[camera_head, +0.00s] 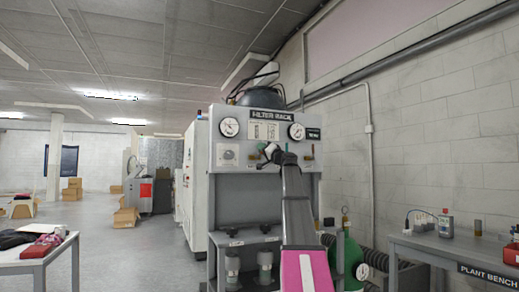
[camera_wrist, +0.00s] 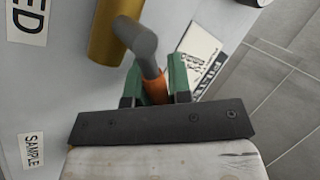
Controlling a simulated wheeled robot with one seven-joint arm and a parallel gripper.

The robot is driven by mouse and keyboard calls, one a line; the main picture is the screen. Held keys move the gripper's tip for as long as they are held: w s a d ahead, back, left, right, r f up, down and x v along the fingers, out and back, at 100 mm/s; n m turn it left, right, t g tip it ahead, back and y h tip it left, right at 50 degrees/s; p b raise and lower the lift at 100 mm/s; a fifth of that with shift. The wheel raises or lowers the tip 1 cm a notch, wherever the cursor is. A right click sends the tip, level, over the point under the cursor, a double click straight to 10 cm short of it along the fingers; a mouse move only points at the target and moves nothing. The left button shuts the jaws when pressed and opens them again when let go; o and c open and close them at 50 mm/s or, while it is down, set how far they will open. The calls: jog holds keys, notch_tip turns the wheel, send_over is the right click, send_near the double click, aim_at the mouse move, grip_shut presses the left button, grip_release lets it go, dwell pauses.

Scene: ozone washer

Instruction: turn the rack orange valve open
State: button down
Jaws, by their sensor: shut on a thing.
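The filter rack (camera_head: 228,200) is a grey cabinet with a sign, gauges and small fittings on its front panel. My gripper (camera_head: 268,150) is at that panel, and my forearm covers part of it. In the wrist view the green fingers of my gripper (camera_wrist: 155,86) are shut on the orange valve (camera_wrist: 156,89), one finger on each side. Only a small orange part shows between them. A dark grey rounded bar (camera_wrist: 138,40) runs from the orange part up and left. The valve cannot be made out in the head view.
A brass cylinder (camera_wrist: 104,42) stands close to the grey bar, beside printed labels. A green gas cylinder (camera_head: 352,258) stands right of the rack. A plant bench (camera_head: 440,250) is at the right, a table (camera_head: 35,262) at the left. Open floor lies between table and rack.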

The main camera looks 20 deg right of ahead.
jog(key=shift+d+f+m+t+h, duration=0.35)
jog(key=shift+f+m+t+h, duration=0.35)
jog(key=shift+m+h, duration=1.35)
jog(key=shift+d+f+m+t+h, duration=0.45)
jog(key=shift+m+t+h, duration=0.55)
jog(key=shift+m, duration=1.95)
jog(key=shift+d+f+m+t+h, duration=0.3)
jog(key=shift+f+m+t+h, duration=0.3)
jog(key=shift+m+h, duration=1.5)
jog(key=shift+m+y, duration=0.25)
jog(key=shift+m, duration=0.35)
jog(key=c, duration=1)
grip_release()
jog(key=shift+c, duration=0.2)
jog(key=v, duration=1.1)
